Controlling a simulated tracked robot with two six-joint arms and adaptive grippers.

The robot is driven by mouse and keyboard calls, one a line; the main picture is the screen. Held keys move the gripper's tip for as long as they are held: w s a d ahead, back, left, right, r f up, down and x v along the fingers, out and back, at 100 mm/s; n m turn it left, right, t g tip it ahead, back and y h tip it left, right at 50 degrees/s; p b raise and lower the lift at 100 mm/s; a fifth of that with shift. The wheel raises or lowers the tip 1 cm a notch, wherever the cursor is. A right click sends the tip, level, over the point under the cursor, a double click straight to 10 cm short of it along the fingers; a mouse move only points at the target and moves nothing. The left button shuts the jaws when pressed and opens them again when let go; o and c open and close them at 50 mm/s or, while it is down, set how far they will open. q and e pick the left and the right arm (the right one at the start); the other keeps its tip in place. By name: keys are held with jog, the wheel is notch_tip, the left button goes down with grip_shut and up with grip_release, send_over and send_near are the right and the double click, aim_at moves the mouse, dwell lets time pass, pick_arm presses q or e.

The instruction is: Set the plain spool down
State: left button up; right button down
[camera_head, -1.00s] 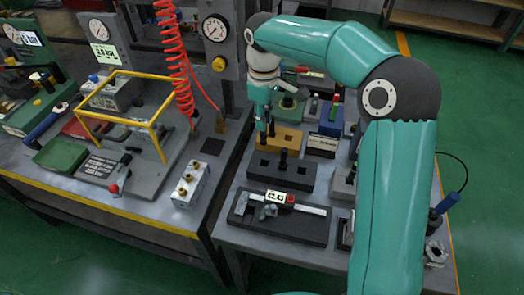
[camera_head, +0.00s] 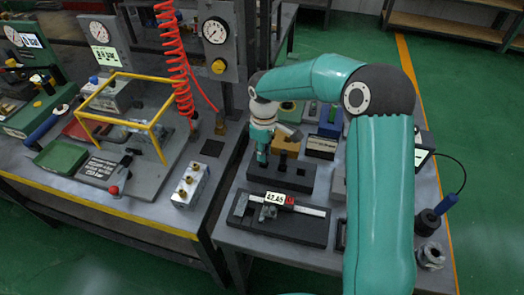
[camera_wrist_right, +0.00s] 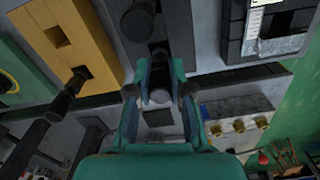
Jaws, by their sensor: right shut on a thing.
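My right gripper (camera_head: 262,160) points down at the left end of the dark block (camera_head: 296,183). In the right wrist view, my right gripper (camera_wrist_right: 164,92) is shut on a dark spool (camera_wrist_right: 158,75) with a paler grey end. The fingers hide part of it. I cannot tell whether it touches the block or sits in a hole. Another dark spool (camera_head: 283,161) stands upright near the middle of the dark block; in the right wrist view it shows as a black round top (camera_wrist_right: 138,22). My left gripper is not in view.
A yellow block (camera_head: 286,146) lies behind the dark block; in the right wrist view a dark spool (camera_wrist_right: 75,80) stands at it. A caliper (camera_head: 282,203) on a dark base (camera_head: 275,226) lies in front. A silver valve box (camera_head: 190,185) stands on the left bench.

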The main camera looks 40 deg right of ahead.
jog(key=shift+f, duration=0.1)
jog(key=c, duration=1.1)
grip_release()
jog(key=shift+o, duration=0.2)
jog(key=shift+r, duration=0.2)
notch_tip(320, 180, up, 12)
jog(key=shift+b, duration=0.35)
